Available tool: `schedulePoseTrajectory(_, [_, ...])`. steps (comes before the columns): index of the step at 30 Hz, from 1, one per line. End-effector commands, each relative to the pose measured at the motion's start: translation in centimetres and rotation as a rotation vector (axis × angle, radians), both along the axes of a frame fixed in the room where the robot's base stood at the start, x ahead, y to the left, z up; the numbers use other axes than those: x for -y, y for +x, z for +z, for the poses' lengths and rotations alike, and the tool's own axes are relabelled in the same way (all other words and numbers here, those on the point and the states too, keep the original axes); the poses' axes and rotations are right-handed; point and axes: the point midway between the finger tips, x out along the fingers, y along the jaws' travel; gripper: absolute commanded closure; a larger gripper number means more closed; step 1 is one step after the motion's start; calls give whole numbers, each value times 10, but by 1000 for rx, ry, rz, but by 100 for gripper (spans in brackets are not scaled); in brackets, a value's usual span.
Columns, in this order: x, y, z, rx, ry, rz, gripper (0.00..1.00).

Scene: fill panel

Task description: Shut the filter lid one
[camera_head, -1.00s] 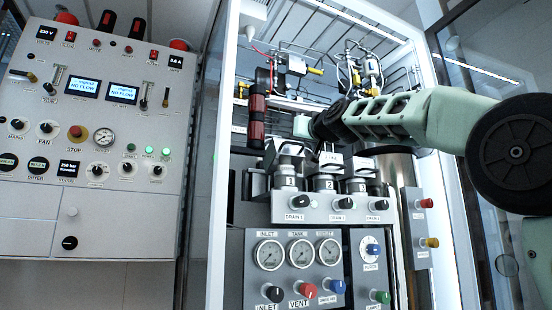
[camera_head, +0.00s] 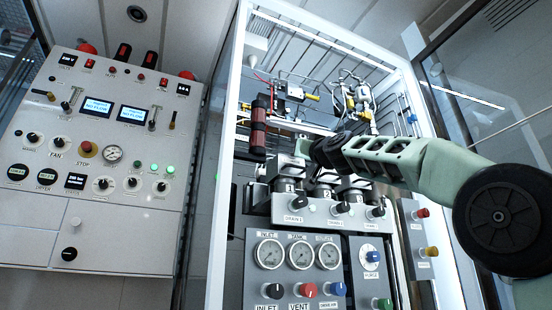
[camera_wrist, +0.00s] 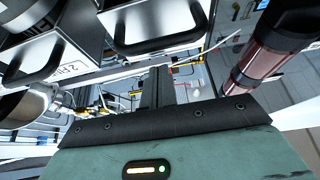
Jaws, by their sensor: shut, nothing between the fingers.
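Filter lid one, a grey metal box with a black bar handle, shows in the wrist view (camera_wrist: 160,22) and sits above the unit marked 1 in the head view (camera_head: 278,166). My arm partly hides it there, and how far it stands open is hard to tell. My gripper (camera_wrist: 157,75) is shut and empty, its dark fingers just below lid one's handle in the wrist picture; contact is unclear. In the head view my gripper's body is at the filter row and its fingers are hidden. Filter lid two (camera_wrist: 65,50), labelled 2, stands beside lid one.
A red cylinder (camera_head: 258,128) stands left of the filters and shows close at right in the wrist view (camera_wrist: 265,55). Drain knobs (camera_head: 297,203) stick out below the filters. Pipes and valves (camera_head: 295,92) fill the space behind. The cabinet's white frame (camera_head: 222,160) bounds the left.

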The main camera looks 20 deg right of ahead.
Motion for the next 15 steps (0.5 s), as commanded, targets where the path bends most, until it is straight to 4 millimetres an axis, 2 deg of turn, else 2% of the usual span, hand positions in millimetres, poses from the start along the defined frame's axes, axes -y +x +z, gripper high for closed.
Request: schedulePoseTrajectory(15, [-1,-5,-17,-1,-1,2,100])
